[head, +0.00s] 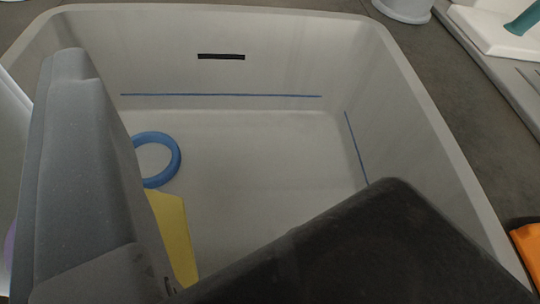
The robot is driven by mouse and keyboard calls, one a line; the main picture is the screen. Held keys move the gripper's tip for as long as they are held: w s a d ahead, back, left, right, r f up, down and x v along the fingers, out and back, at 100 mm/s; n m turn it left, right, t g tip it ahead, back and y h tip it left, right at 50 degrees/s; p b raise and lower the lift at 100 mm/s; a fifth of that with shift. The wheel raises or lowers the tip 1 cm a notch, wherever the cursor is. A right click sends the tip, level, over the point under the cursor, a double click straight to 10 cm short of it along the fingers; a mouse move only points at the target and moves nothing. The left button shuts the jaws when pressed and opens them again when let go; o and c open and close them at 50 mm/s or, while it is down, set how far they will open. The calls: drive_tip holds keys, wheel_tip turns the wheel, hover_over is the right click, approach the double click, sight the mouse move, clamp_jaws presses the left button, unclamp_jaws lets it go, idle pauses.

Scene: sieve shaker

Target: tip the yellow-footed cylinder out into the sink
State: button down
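The sink (270,150) is a deep pale grey basin that fills most of the head view. Its floor shows empty in the middle and right. A flat yellow piece (174,235), perhaps the cylinder's foot, shows just right of my gripper (90,180); the rest of it is hidden. No cylinder body can be made out clearly. A blue ring (157,160) shows above the yellow piece, partly hidden by the gripper. My gripper's grey part stands large at the left, over the basin. I cannot see both fingertips, or whether they hold anything.
A dark block (370,255) covers the lower right. The sink has a black slot (221,57) in its back wall and blue lines inside. A white round object (404,9) and a white stand with a teal part (524,18) are beyond it. An orange object (526,248) lies right.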

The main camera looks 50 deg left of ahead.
drive_tip(key=shift+s+d, duration=0.1)
drive_tip(key=shift+r, duration=0.15)
drive_tip(key=shift+g, duration=0.3)
